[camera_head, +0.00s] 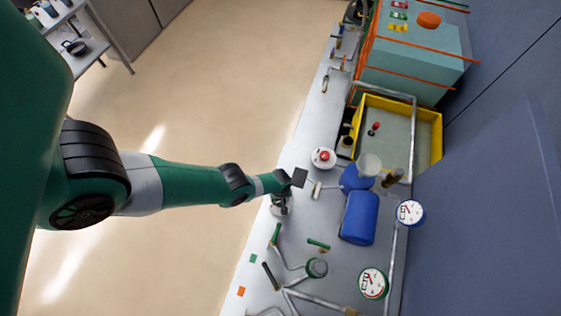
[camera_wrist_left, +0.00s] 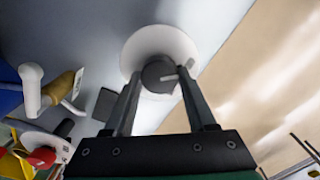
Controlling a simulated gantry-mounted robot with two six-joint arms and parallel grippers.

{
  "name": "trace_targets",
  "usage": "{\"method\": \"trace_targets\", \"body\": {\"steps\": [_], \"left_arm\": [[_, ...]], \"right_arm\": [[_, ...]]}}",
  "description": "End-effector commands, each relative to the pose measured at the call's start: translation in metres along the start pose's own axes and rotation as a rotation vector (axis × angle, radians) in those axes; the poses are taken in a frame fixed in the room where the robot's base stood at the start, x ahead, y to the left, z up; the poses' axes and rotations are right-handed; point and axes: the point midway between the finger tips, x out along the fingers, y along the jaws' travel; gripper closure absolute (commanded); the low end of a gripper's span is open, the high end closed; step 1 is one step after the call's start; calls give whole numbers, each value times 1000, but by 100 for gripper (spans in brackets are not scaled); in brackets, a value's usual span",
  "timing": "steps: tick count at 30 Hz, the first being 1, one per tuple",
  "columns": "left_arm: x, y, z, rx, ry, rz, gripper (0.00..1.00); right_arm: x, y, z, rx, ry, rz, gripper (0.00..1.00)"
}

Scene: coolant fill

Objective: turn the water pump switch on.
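A dark round knob with a light grey pointer (camera_wrist_left: 160,73), apparently the pump switch, sits on a white round disc (camera_wrist_left: 158,44) in the left wrist view. My left gripper (camera_wrist_left: 161,78) has its two fingers apart, with the tips at either side of the knob. I cannot tell whether they touch it. In the head view my left gripper (camera_head: 280,207) is at the near edge of the grey bench (camera_head: 300,225), and it largely hides the switch there. My right gripper is not in view.
A white disc with a red button (camera_head: 323,157) is close by. A blue tank (camera_head: 359,218), a yellow-rimmed basin (camera_head: 437,135) and two dials, one upper (camera_head: 410,212) and one lower (camera_head: 373,283), stand farther right. Pipes and a green-handled valve (camera_head: 275,235) lie below the gripper.

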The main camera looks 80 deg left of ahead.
Motion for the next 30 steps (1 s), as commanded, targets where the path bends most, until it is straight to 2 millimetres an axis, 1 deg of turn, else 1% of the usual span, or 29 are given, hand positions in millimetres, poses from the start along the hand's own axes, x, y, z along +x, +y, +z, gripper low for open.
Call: {"method": "trace_targets", "body": {"steps": [1, 5, 6, 7, 8, 14, 20, 26, 30], "left_arm": [[0, 0, 0, 0, 0, 0, 60], [0, 0, 0, 0, 0, -1, 84], [0, 0, 0, 0, 0, -1, 91], [0, 0, 0, 0, 0, -1, 96], [0, 0, 0, 0, 0, -1, 99], [0, 0, 0, 13, 0, -1, 99], [0, 0, 0, 74, 0, -1, 99], [1, 0, 0, 203, -1, -1, 99], [1, 0, 0, 325, 0, 0, 99]], "right_arm": [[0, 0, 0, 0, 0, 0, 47], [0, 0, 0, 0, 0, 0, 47], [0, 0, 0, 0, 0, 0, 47], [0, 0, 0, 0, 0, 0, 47], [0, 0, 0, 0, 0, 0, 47], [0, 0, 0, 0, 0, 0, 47], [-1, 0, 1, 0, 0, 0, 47], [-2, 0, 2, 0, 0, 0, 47], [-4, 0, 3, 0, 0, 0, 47]]}}
